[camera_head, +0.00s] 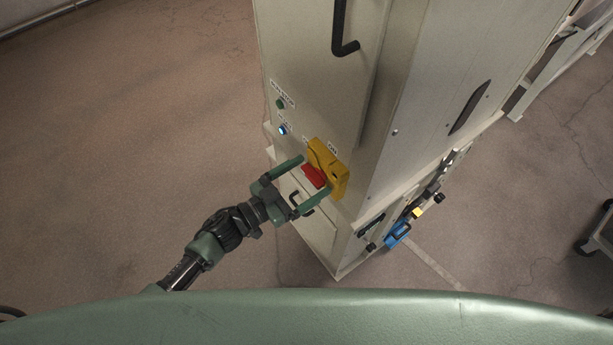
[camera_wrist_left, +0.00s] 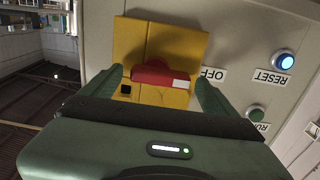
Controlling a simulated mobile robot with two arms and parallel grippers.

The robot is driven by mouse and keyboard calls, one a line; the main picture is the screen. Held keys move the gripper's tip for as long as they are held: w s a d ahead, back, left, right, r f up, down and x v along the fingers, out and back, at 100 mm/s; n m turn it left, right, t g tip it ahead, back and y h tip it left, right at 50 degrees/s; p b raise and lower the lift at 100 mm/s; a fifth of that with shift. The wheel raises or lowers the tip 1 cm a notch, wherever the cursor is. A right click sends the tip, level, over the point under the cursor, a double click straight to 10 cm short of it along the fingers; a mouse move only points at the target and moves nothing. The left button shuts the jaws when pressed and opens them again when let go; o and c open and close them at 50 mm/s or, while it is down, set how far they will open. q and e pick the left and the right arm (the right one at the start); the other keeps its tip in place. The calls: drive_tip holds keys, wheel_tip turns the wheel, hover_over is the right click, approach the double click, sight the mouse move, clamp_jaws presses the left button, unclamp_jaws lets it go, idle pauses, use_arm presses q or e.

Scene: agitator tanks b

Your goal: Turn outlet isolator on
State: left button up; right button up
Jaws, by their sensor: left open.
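The outlet isolator is a red handle (camera_head: 314,175) on a yellow plate (camera_head: 327,159) on the side of a pale cabinet. In the left wrist view the red handle (camera_wrist_left: 160,74) lies across the yellow plate (camera_wrist_left: 143,38), its white-marked end towards the "OFF" label (camera_wrist_left: 213,75). My left gripper (camera_head: 317,174) is open, with its green fingers on either side of the handle. In the wrist view the fingertips (camera_wrist_left: 160,73) stand just beyond the two ends of the handle. Whether they touch it I cannot tell. My right gripper is not in view.
Beside the isolator are a lit blue button (camera_wrist_left: 284,61) labelled "RESET" and a green button (camera_wrist_left: 255,112). A blue fitting (camera_head: 397,234) is round the corner. The floor to the left is clear.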

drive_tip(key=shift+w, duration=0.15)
use_arm(q)
drive_tip(key=c, duration=1.4)
drive_tip(key=shift+o, duration=0.2)
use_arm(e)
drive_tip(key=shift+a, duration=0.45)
use_arm(q)
drive_tip(key=shift+m, duration=0.3)
drive_tip(key=m+b, duration=0.1)
drive_tip(key=m, duration=0.3)
drive_tip(key=shift+s+m, duration=0.15)
drive_tip(key=shift+m, duration=0.15)
drive_tip(key=m, duration=0.3)
drive_tip(key=shift+s+d+m+b, duration=0.1)
drive_tip(key=shift+d+m+b, duration=0.05)
drive_tip(key=shift+m+b, duration=0.2)
drive_tip(key=m+b, duration=0.2)
drive_tip(key=m, duration=0.3)
drive_tip(key=shift+s+d, duration=0.1)
drive_tip(key=shift+s, duration=0.05)
drive_tip(key=shift+s+m+b, duration=0.1)
drive_tip(key=shift+m+b, duration=0.65)
drive_tip(key=shift+m, duration=1.2)
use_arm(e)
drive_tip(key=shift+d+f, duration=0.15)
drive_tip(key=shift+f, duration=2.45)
